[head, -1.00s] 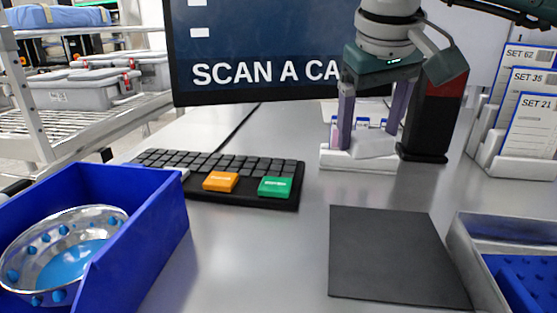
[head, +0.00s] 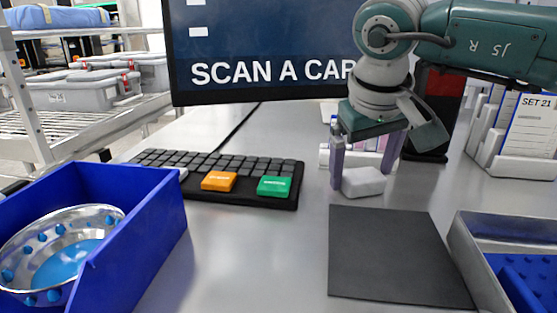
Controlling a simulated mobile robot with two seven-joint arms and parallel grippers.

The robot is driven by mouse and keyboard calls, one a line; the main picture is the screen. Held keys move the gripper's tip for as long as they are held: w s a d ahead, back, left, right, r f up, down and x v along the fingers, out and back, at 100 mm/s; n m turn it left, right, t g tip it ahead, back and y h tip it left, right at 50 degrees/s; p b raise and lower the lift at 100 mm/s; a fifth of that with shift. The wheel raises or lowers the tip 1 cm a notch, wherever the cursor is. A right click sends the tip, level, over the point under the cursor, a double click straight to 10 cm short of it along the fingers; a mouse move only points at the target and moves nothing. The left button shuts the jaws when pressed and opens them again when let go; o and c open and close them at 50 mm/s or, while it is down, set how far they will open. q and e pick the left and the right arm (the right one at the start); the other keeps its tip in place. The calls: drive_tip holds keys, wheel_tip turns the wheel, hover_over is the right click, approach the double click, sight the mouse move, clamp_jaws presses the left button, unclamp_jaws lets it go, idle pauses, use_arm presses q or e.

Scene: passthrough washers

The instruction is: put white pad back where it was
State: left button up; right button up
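The white pad (head: 363,182) is a small pale block between the fingertips of my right gripper (head: 363,172). The purple-grey fingers stand on either side of it and appear closed on it. The pad is just behind the far edge of the black mat (head: 390,255); I cannot tell whether it touches the table. A white holder (head: 324,156) with small upright items stands behind the fingers, partly hidden by them. My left gripper is not in view.
A black keyboard (head: 225,170) with orange and green keys lies left of the gripper. A blue bin (head: 140,235) holds a metal bowl (head: 60,255). A grey tray (head: 475,260) is at right, card holders (head: 515,165) behind it. A monitor (head: 260,50) stands behind.

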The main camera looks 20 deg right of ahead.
drive_tip(key=shift+o, duration=0.2)
drive_tip(key=shift+r, duration=0.25)
drive_tip(key=p+v, duration=0.1)
drive_tip(key=v, duration=1)
drive_tip(key=shift+s+r, duration=0.15)
drive_tip(key=shift+r, duration=0.15)
drive_tip(key=shift+a, duration=0.15)
